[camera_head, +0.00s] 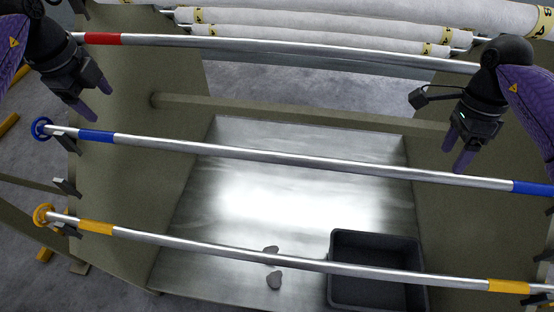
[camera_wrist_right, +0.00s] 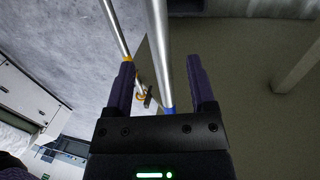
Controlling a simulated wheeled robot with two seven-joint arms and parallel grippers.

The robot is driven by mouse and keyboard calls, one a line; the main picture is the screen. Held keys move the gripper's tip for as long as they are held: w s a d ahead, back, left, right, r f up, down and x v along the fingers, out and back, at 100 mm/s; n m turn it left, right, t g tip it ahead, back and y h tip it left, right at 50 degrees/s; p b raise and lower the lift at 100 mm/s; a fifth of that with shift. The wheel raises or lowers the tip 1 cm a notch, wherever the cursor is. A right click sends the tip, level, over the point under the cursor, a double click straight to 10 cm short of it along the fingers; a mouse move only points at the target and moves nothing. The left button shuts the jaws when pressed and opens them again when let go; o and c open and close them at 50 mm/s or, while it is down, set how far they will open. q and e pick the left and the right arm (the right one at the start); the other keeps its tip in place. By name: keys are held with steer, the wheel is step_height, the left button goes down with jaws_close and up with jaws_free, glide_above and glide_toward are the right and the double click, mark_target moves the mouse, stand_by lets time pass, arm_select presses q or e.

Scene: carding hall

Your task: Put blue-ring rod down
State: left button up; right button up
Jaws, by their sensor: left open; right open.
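The blue-ring rod (camera_head: 300,158) is a long silver bar with blue bands and a blue ring at its left end. Its left end lies at a dark bracket (camera_head: 66,133) on the frame's left side; its right end runs out of the head view. My left gripper (camera_head: 99,101) is open and empty, just beyond the rod's left blue band and apart from it. My right gripper (camera_head: 456,158) is open close to the rod toward its right end. In the right wrist view the rod (camera_wrist_right: 159,45) appears between the open fingers; I cannot tell whether they touch it.
The yellow-ring rod (camera_head: 225,254) lies nearer and the red-banded rod (camera_head: 300,51) farther away. White rolls (camera_head: 330,34) are at the back. A dark bin (camera_head: 375,286) and small grey lumps (camera_head: 273,279) lie on the shiny plate below. Olive side panels flank the plate.

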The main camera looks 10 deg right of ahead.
steer(key=v, duration=0.7)
steer(key=shift+r, duration=0.3)
